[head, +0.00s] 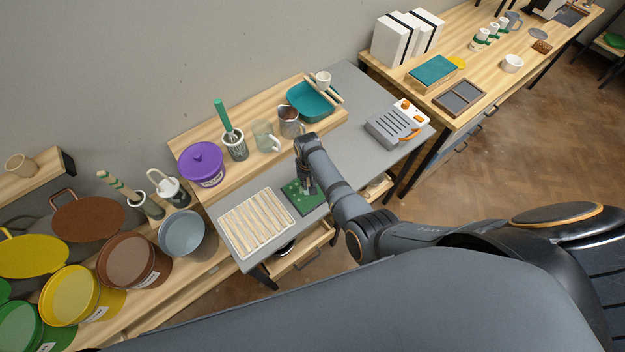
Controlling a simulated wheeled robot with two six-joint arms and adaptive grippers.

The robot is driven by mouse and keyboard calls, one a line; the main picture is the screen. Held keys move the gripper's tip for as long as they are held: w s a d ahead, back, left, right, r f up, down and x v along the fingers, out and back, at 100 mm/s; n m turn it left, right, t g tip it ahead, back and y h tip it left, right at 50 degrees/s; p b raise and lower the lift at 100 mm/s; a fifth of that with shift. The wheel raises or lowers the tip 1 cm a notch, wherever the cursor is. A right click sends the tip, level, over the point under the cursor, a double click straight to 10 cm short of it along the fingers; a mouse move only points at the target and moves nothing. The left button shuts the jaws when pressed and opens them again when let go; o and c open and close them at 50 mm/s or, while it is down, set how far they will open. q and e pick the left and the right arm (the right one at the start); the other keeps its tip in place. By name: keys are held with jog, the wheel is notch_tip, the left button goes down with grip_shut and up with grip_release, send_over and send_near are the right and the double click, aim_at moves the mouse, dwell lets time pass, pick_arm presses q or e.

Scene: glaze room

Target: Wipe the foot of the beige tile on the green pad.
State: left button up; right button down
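The green pad (293,196) lies on the grey worktop, just right of a pale slatted rack (256,222). My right arm comes in from the right, and its gripper (309,188) points down over the pad. The gripper is small and partly hidden by its own wrist, so I cannot tell whether it is open or shut, or holds anything. I cannot make out the beige tile; it may be hidden under the gripper. My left gripper is not in view.
A grey device (390,129) sits right. Buckets crowd the left. Bare worktop lies between pad and device.

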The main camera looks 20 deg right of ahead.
jog(key=shift+s+a, duration=0.15)
jog(key=shift+a, duration=0.15)
